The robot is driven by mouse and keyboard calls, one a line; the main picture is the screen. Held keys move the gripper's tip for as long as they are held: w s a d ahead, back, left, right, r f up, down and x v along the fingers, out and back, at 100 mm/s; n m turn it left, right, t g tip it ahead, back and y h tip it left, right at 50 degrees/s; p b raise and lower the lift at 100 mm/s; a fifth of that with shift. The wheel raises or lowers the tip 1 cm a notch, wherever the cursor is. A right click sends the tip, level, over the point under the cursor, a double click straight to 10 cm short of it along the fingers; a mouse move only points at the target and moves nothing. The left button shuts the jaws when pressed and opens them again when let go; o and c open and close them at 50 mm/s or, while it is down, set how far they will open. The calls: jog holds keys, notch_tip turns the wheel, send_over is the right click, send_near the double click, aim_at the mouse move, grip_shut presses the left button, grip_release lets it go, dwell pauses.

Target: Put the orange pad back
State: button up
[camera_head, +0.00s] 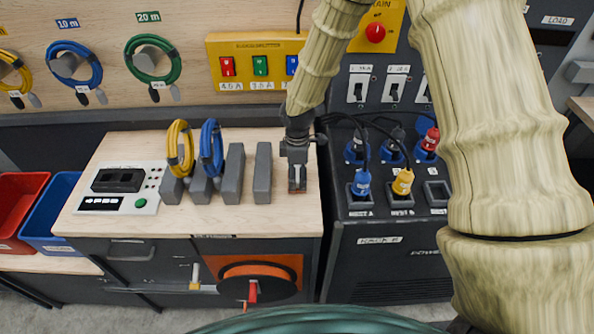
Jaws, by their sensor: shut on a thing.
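My gripper (297,178) is at the right part of the wooden bench top (220,220), pointing down, just right of the upright grey blocks. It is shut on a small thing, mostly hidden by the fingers. A small orange-brown edge, which looks like the orange pad (297,191), shows at the fingertips. I cannot tell whether it touches the bench top. No other orange pad is clear in view.
Upright grey blocks (263,172) stand left of my gripper, with yellow (180,148) and blue (211,148) cable coils on the left ones. A white device (117,187) lies further left. A dark rack (390,262) with plugs stands at right.

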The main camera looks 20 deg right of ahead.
aim_at(297, 173)
jog(key=shift+f, duration=0.1)
jog(key=o, duration=1.3)
jog(key=shift+c, duration=0.2)
notch_tip(297, 173, up, 12)
jog(key=b, duration=0.4)
